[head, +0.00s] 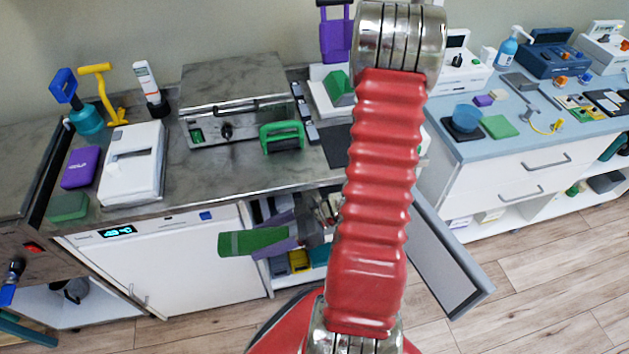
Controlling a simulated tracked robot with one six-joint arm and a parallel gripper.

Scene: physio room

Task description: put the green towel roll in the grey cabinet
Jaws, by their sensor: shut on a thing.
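The green towel roll (252,241) is held out to the left of my gripper (297,232), in front of the counter's lower front. My gripper is shut on its right end; the fingers are small here and partly blend with the things behind. The grey cabinet stands open under the counter, behind my gripper, with its grey door (440,252) swung out to the right. Its inside shows shelves with purple, grey, blue and yellow things. My red arm hides the cabinet's right part. The roll appears outside the cabinet, left of and overlapping its opening; its exact depth is unclear.
A white appliance front (180,265) with a lit display is left of the opening. The counter (225,172) above carries a grey metal machine (232,105), a white device (133,165) and a green-handled item (281,137). The open door juts over the wooden floor (550,265).

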